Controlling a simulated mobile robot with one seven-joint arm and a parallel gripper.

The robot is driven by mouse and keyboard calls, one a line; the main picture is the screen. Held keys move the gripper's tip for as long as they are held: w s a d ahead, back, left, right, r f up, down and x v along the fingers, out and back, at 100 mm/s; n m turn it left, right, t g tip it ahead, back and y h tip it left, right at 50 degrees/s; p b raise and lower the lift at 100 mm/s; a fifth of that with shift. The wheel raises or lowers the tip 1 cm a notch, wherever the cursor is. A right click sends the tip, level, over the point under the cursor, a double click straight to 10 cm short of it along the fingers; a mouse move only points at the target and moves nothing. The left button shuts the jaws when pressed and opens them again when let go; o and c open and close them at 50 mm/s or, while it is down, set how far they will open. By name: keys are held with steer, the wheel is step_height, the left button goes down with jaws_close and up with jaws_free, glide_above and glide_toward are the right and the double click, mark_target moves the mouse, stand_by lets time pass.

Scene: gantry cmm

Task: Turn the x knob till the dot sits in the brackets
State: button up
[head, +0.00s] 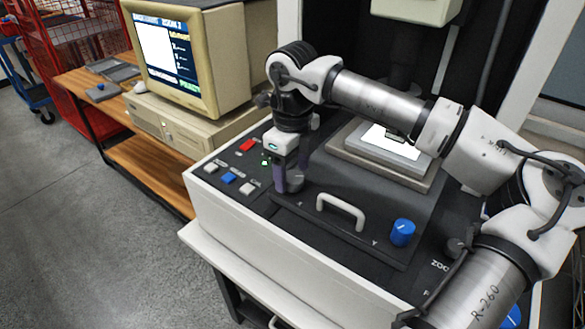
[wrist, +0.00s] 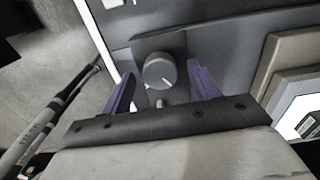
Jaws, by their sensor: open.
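A round grey knob (wrist: 159,71) with a white pointer line sits between the two purple fingers of my gripper (wrist: 160,74) in the wrist view. The fingers are open, with a visible gap on each side of it. In the head view my gripper (head: 287,184) points down at the left of the dark control panel, and the grey knob (head: 296,183) is mostly hidden behind a finger. A blue knob (head: 402,232) stands at the panel's right. The monitor (head: 180,55) shows a white picture area with text beside it; I cannot make out a dot or brackets.
A white handle (head: 341,211) rises from the panel between the two knobs. A red button (head: 247,146), a blue button (head: 228,178) and pale buttons lie left of my gripper. The stage with a bright plate (head: 390,143) is behind. A dark knob (head: 456,246) is at right.

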steer(key=shift+f, duration=0.45)
steer(key=c, duration=1)
steer(key=shift+n, duration=0.3)
steer(key=n+b, duration=0.2)
steer(key=n, duration=0.1)
steer(key=shift+f+n+b, duration=0.15)
steer(key=shift+n+b, duration=0.15)
steer(key=n+b, duration=0.2)
steer(key=n, duration=0.4)
steer(key=shift+s+n, duration=0.1)
steer(key=shift+n, duration=0.2)
